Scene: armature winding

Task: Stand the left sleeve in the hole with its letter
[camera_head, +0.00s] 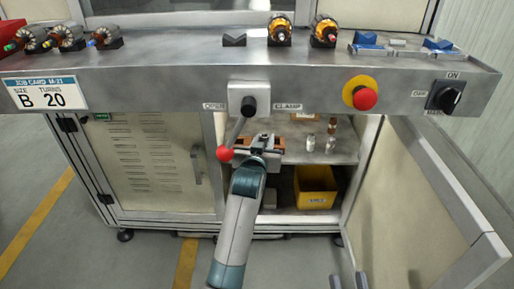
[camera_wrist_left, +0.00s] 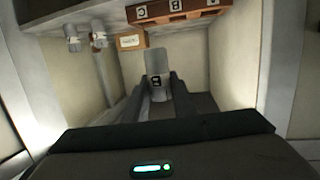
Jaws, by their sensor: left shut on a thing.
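My left gripper (camera_wrist_left: 157,88) is shut on a grey sleeve (camera_wrist_left: 158,66) marked with a dark letter, which looks like B. In the head view my left gripper (camera_head: 262,152) reaches into the open cabinet, at the brown block. The wooden block with lettered labels (camera_wrist_left: 178,10) shows at the top of the wrist view, apart from the held sleeve; it also shows in the head view (camera_head: 276,143), partly hidden by my gripper. Its holes cannot be made out. My right gripper (camera_head: 348,281) shows only two separated fingertips at the bottom edge, open and empty.
Two silver cylinders (camera_head: 320,144) stand on the shelf (camera_head: 345,157), right of the block. A yellow bin (camera_head: 315,186) sits below. The open cabinet door (camera_head: 430,180) stands at the right. A red-knobbed lever (camera_head: 225,153) hangs close to my left gripper. The job card (camera_head: 45,94) reads B 20.

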